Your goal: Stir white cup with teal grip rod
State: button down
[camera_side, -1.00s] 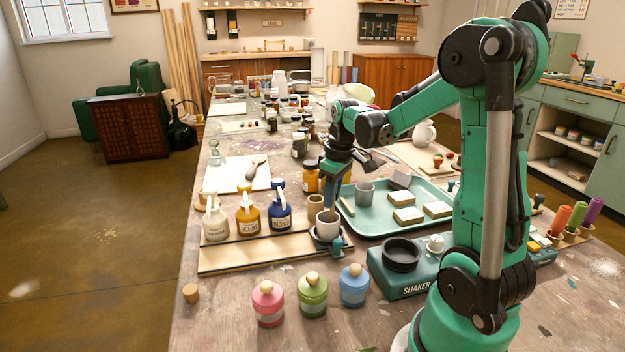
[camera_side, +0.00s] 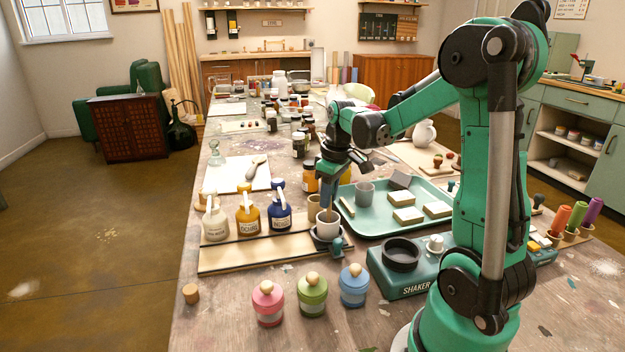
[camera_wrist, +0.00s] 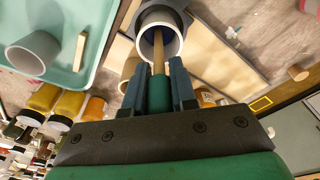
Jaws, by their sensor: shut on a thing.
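The white cup (camera_side: 327,224) stands on a small dark stand (camera_side: 322,236) near the right end of the wooden rack. My gripper (camera_side: 329,184) is above it, pointing down. In the wrist view my gripper (camera_wrist: 173,92) is shut on the teal grip (camera_wrist: 159,95) of the rod. The rod's wooden shaft (camera_wrist: 158,50) reaches into the mouth of the white cup (camera_wrist: 177,44). The shaft's lower end is inside the cup, and I cannot tell whether it touches the wall or bottom.
Bottles in white, yellow and blue (camera_side: 248,220) stand left of the cup. A teal tray (camera_side: 385,228) with a grey cup (camera_side: 365,192) and pale blocks lies to the right. A shaker (camera_side: 402,285) and lidded jars (camera_side: 312,297) are in front.

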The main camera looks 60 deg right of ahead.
dwell(0.3)
jog(key=shift+r, duration=2.65)
jog(key=shift+r, duration=2.5)
jog(key=shift+w+a, duration=0.15)
